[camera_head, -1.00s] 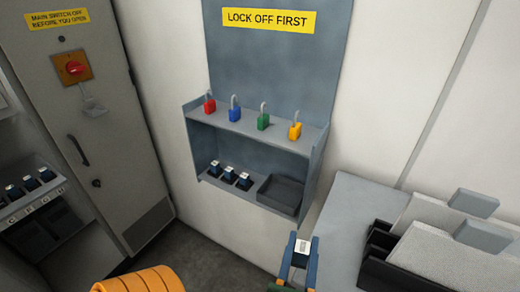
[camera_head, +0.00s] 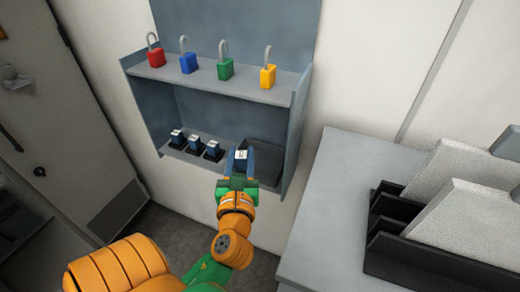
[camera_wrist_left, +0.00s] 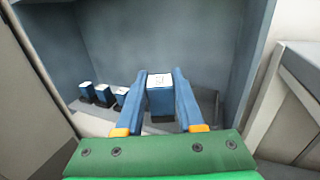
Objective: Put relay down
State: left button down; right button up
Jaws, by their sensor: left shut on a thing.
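My left gripper (camera_head: 240,161) is shut on a blue relay (camera_head: 242,153) with a white label on top. In the left wrist view the relay (camera_wrist_left: 160,98) stands upright between the two blue fingers. The gripper is at the front of the lower shelf, by the dark tray (camera_head: 270,158) at the shelf's right end. The held relay and gripper hide part of the tray. I cannot tell whether the relay touches anything below. Several like relays (camera_head: 195,144) stand in black sockets to the left on the same shelf. My right gripper is not in view.
The grey wall shelf (camera_head: 285,93) has side walls and an upper board above the gripper. Red, blue, green and yellow padlocks (camera_head: 267,77) stand on that board. A grey counter (camera_head: 325,215) with black racks (camera_head: 405,258) is at the right.

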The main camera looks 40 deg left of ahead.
pick_arm(q)
jog(key=w+a, duration=0.3)
jog(key=w, duration=0.7)
notch_tip(320, 180, down, 7)
jog(key=b, duration=0.2)
jog(key=shift+s+a+b, duration=0.1)
jog(key=shift+b, duration=0.25)
jog(key=shift+w, duration=0.2)
jog(key=shift+f, duration=0.1)
jog(key=shift+f+b, duration=0.3)
jog(key=shift+f, duration=0.2)
jog(key=c, duration=0.5)
grip_release()
jog(key=shift+s+f, duration=0.1)
